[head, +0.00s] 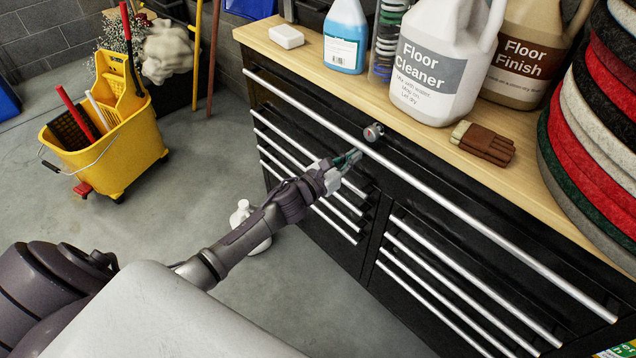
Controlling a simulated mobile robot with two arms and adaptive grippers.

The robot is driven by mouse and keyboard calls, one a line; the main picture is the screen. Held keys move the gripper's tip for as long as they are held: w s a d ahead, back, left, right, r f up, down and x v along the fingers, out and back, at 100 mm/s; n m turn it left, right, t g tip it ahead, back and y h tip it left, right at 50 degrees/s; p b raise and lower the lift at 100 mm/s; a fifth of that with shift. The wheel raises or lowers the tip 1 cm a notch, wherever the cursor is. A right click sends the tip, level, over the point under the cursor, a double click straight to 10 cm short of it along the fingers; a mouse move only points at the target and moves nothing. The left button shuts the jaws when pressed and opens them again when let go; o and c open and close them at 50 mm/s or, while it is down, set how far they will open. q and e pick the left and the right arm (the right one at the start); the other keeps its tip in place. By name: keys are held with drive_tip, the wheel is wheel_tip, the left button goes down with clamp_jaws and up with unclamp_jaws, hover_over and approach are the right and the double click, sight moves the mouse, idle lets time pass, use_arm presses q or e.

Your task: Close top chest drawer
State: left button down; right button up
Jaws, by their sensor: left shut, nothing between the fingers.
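The black tool chest (345,245) has a wooden top and rows of drawers with long silver handles. The wide top drawer (440,180) runs under the wooden top, with a long silver handle (470,222) along its front. It looks near flush with the chest; I cannot tell whether a small gap is left. A round lock (373,132) is on its front. My left gripper (350,160) is shut and empty, close to the top drawer's handle, below the lock. I cannot tell whether it touches the handle. My right gripper is not in view.
On the wooden top stand a floor cleaner jug (432,75), a floor finish jug (525,50), a blue bottle (346,40) and brown gloves (484,142). Stacked pads (600,120) are at the right. A yellow mop bucket (125,145) and a white bottle (243,215) stand on the floor.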

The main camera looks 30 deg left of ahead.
use_arm(q)
drive_tip(key=v, duration=1.2)
drive_tip(key=s+a+f+n+g+y+p, duration=0.25)
drive_tip(key=s+f+n, duration=0.35)
drive_tip(key=f+n, duration=0.6)
drive_tip(key=s+a+f+n+g+y+p, duration=0.1)
drive_tip(key=s+f+n+g+y, duration=0.45)
drive_tip(key=f, duration=0.95)
drive_tip(key=s+d+f+n+g, duration=0.2)
drive_tip(key=s+f+n, duration=0.3)
drive_tip(key=s, duration=0.6)
drive_tip(key=s+d+f+n+g+h+p, duration=0.1)
drive_tip(key=s+d+f+n+g, duration=0.1)
drive_tip(key=s+f+n, duration=0.4)
drive_tip(key=s+d+f+n+g+h+p, duration=0.1)
drive_tip(key=s+f+n+g, duration=0.3)
drive_tip(key=s, duration=1.2)
drive_tip(key=d+f+n, duration=0.1)
drive_tip(key=n, duration=0.3)
drive_tip(key=shift+d+f+n, duration=0.35)
